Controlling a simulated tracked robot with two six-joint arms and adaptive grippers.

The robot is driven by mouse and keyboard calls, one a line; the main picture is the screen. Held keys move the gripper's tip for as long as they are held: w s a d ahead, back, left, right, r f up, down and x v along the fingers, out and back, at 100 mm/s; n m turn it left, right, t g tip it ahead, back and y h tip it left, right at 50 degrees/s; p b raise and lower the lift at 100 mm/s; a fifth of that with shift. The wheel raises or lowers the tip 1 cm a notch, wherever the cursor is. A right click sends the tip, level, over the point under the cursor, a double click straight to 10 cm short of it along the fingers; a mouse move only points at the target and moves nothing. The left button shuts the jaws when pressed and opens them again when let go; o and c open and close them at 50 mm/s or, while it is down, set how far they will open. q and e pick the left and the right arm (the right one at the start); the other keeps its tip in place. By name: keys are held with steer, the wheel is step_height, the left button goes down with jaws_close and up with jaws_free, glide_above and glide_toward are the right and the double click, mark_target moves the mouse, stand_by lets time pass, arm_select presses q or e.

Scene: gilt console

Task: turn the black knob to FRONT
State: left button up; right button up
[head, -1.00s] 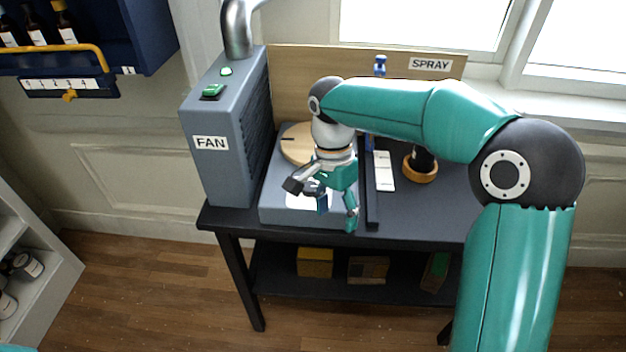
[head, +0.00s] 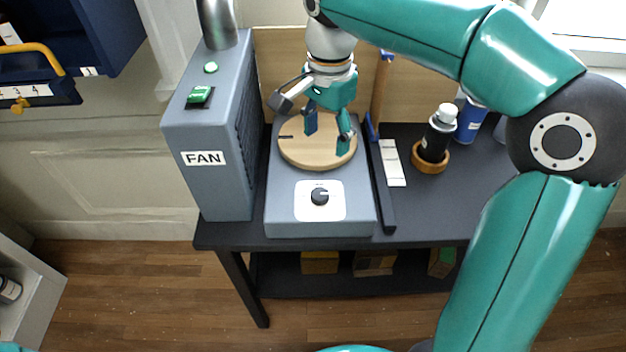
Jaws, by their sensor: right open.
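The black knob (head: 319,196) sits in the middle of a white dial plate (head: 303,208) on the front of a grey box unit (head: 285,228). The knob is in plain view with nothing touching it. The dial's lettering and the knob's exact pointing are too small to read. A round wooden disc (head: 297,154) lies on the unit behind the dial. My right gripper (head: 328,132) is open and empty, fingers pointing down over the disc, behind the knob. Whether its fingertips touch the disc I cannot tell. My left gripper is not in view.
A tall grey FAN box (head: 208,130) with a green switch stands left of the unit. A dark rail (head: 383,195) runs along its right side. Further right are white strips (head: 392,165), a black bottle in a wooden ring (head: 436,140) and a blue can (head: 470,122).

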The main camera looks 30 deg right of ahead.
mark_target(320, 194)
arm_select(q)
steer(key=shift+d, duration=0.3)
arm_select(e)
steer(key=f, duration=1.6)
steer(key=shift+w+a+f, duration=0.1)
steer(key=shift+w+a, duration=0.1)
steer(key=shift+a, duration=0.1)
